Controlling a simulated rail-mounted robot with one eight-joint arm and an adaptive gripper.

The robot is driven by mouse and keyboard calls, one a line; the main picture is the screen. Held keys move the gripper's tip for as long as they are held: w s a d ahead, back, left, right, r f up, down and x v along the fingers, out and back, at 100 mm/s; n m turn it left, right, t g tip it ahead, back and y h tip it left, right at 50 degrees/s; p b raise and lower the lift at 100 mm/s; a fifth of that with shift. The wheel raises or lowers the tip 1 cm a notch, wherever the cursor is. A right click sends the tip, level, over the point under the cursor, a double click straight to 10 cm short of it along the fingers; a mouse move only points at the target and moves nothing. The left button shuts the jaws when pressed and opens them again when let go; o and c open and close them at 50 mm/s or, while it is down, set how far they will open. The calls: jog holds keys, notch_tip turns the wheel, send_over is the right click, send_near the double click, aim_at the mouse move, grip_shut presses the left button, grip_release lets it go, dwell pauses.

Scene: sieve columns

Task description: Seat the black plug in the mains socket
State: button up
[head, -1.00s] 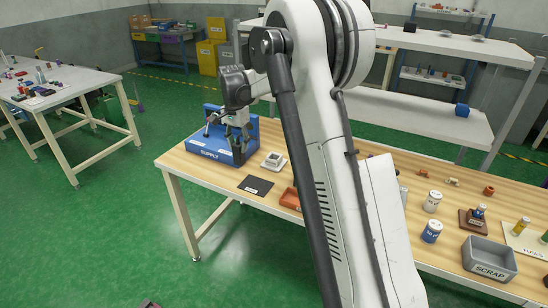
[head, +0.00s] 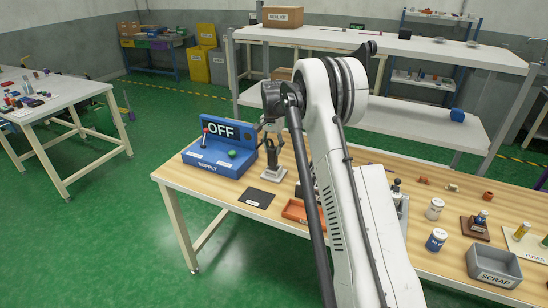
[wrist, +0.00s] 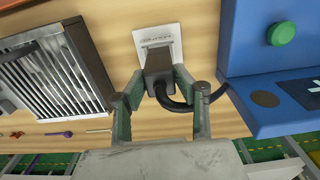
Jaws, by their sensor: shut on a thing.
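The black plug (wrist: 158,68) is between the fingers of my gripper (wrist: 160,82), which is shut on it. A black cable curves from the plug toward the right finger. The pale mains socket (wrist: 157,38) lies just beyond the plug in the wrist view; the plug overlaps its near edge. I cannot tell whether they touch or whether the pins are in. In the head view my gripper (head: 271,152) is above the socket (head: 273,173), pointing down, and the plug is too small to make out.
The blue supply box (head: 218,167), with an OFF sign and green button (head: 232,154), stands left of the socket. A grey grilled unit (wrist: 58,75) is on the socket's other side. A black mat (head: 257,197) and orange tray (head: 291,212) lie in front.

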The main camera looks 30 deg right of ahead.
aim_at(274, 157)
jog(key=shift+w+d+f, duration=0.1)
jog(key=shift+d+f, duration=0.25)
jog(key=shift+f, duration=1.9)
jog(key=shift+f, duration=0.15)
jog(key=o, duration=1.2)
jog(key=shift+c, duration=0.2)
